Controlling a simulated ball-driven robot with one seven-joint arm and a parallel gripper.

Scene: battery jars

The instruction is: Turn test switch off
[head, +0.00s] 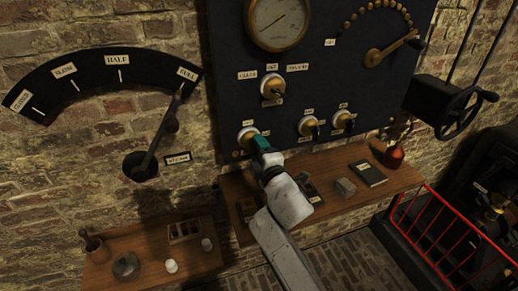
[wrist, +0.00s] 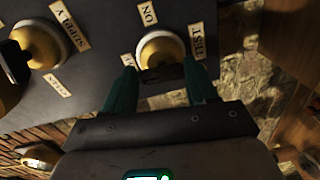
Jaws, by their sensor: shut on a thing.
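The test switch (head: 247,134) is a round cream and brass switch at the lower left of the dark panel (head: 228,60). In the wrist view the test switch (wrist: 160,45) has an ON label (wrist: 148,13) above it and a TEST label (wrist: 198,42) at its right. My gripper (head: 260,145) is at the switch in the head view and partly covers it. In the wrist view my gripper (wrist: 160,68) has its green fingers on either side of the switch's dark handle, shut on it. The handle's exact angle is hard to make out.
Other switches (head: 308,126) (head: 343,121) sit to the right, and one (head: 272,86) above. The supply switch (wrist: 40,44) is left in the wrist view. A red railing (head: 440,225) stands at right.

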